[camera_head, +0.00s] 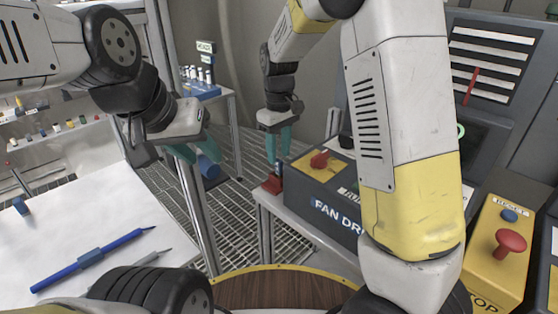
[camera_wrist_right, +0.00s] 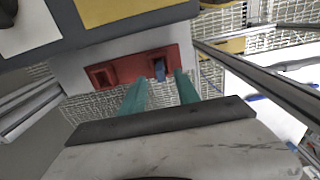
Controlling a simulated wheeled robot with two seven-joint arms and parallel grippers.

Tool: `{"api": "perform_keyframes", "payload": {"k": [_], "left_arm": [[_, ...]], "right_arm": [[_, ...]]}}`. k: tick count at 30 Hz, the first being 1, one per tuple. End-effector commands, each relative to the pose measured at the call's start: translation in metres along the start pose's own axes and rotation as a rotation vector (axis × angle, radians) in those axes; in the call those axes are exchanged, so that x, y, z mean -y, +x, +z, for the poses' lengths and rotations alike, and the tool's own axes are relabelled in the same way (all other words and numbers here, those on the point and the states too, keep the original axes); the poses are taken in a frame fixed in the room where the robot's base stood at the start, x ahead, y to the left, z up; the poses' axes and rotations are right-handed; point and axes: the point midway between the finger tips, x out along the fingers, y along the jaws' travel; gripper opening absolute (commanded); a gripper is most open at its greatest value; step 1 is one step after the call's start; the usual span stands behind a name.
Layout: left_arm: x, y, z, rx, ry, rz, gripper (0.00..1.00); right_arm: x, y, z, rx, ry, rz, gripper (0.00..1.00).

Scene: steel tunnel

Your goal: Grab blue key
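The holder also shows in the head view (camera_head: 272,184), at the left end of the fan drive box; I cannot make out the key there. My right gripper (camera_head: 278,160) is above the holder with its teal fingers pointing down.
The fan drive box (camera_head: 335,208) has a red switch (camera_head: 320,160) close to my right gripper. A yellow box with a red button (camera_head: 510,242) stands at the right. A white table (camera_head: 90,215) with blue and grey pens is at the left. Metal grating lies between.

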Motion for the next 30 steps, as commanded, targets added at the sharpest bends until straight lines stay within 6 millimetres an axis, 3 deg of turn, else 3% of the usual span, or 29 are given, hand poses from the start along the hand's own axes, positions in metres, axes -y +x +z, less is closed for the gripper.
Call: {"api": "perform_keyframes", "payload": {"k": [6, 14, 15, 21, 30], "left_arm": [[0.000, 0.000, 0.000, 0.000, 0.000, 0.000, 0.36], [0.000, 0.000, 0.000, 0.000, 0.000, 0.000, 0.36], [0.000, 0.000, 0.000, 0.000, 0.000, 0.000, 0.36], [0.000, 0.000, 0.000, 0.000, 0.000, 0.000, 0.36], [0.000, 0.000, 0.000, 0.000, 0.000, 0.000, 0.36]], "right_arm": [[0.001, 0.030, 0.000, 0.002, 0.001, -0.001, 0.38], [0.001, 0.035, 0.000, 0.000, 0.001, 0.000, 0.38], [0.001, 0.035, 0.000, 0.000, 0.001, 0.000, 0.36], [0.001, 0.034, 0.000, 0.000, 0.001, 0.000, 0.00], [0.000, 0.034, 0.000, -0.001, 0.001, 0.000, 0.00]]}}
